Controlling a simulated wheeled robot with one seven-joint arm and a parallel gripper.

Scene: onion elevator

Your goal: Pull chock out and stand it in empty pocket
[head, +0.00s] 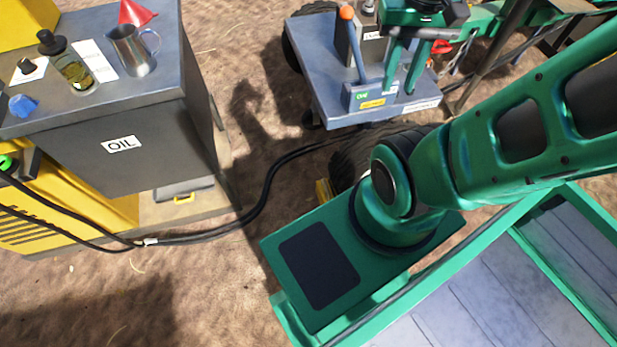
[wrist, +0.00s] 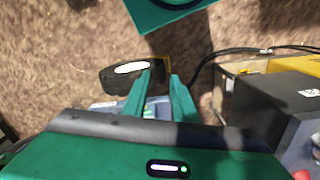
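A small yellow piece, probably the chock (head: 323,191), shows on the ground beside a dark tyre (head: 352,160), partly hidden behind my arm's base. In the wrist view a thin yellow strip (wrist: 158,59) shows near the tyre (wrist: 118,80). I cannot tell if it is wedged against the tyre. My gripper (head: 398,90) is over the grey-blue platform, well apart from the yellow piece. Its fingers are apart with nothing seen between them; they also show in the wrist view (wrist: 160,75). I cannot make out an empty pocket.
The grey-blue platform (head: 318,60) carries an orange-knobbed lever (head: 353,40). A grey OIL cabinet (head: 150,150) at left holds a metal jug (head: 131,52), a bottle and a red funnel. A black hose (head: 262,195) crosses the straw-strewn ground. Green-framed grey slats (head: 480,300) lie at lower right.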

